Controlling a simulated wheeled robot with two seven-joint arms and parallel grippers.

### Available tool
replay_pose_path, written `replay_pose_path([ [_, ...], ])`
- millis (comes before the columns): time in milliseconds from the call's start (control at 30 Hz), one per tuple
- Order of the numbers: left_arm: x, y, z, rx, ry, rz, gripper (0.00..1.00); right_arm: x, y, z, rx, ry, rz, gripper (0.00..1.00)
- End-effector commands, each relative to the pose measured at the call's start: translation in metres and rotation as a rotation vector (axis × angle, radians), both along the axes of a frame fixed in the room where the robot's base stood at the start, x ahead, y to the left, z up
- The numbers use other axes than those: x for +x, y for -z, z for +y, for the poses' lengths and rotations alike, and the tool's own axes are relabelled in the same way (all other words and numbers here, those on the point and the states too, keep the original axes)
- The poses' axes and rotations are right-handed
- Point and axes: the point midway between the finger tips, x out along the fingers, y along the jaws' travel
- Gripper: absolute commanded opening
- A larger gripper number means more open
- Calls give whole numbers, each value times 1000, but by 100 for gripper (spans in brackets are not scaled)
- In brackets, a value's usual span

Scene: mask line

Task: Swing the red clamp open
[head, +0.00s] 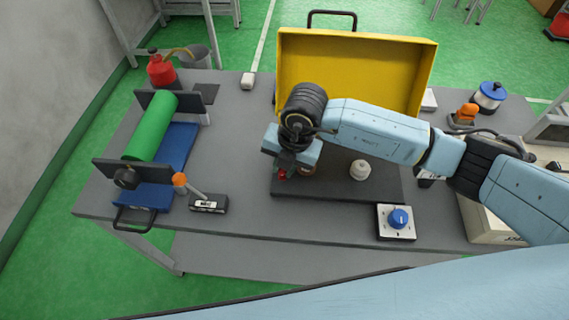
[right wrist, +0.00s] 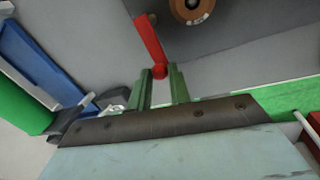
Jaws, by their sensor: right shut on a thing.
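The red clamp (right wrist: 151,42) shows in the right wrist view as a red lever with a round red knob at its near end. My right gripper (right wrist: 160,73) has its two green fingers shut on that knob. In the head view only a small red bit of the clamp (head: 282,174) shows under my right gripper (head: 287,168), at the left front of the dark base plate (head: 330,190). The wrist hides the rest of the clamp there. My left gripper is not in view.
A yellow hood (head: 350,68) stands raised behind the plate. A brown round part (right wrist: 192,8) and a white knob (head: 359,170) are right of the clamp. An orange-tipped lever (head: 180,180), a green roll (head: 152,127) and a blue dial box (head: 397,222) stand nearby.

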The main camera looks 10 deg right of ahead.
Motion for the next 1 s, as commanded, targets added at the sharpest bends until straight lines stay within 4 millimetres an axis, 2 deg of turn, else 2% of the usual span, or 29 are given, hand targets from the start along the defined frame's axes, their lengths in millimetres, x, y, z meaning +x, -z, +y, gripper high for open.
replay_pose_path([
  [33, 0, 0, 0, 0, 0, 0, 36, 1, -2, 1, 3, -1, -4, 0],
  [67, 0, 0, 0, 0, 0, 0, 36, 1, -2, 1, 3, -1, -4, 22],
  [200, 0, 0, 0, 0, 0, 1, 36, 1, -1, 1, 3, -1, -4, 40],
  [567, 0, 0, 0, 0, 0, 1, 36, 0, -5, 0, 2, -2, -3, 41],
  [767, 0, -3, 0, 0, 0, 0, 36, -2, -36, -6, 2, -1, -5, 41],
  [1000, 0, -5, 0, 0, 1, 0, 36, -7, -90, -15, 3, -2, -7, 41],
])
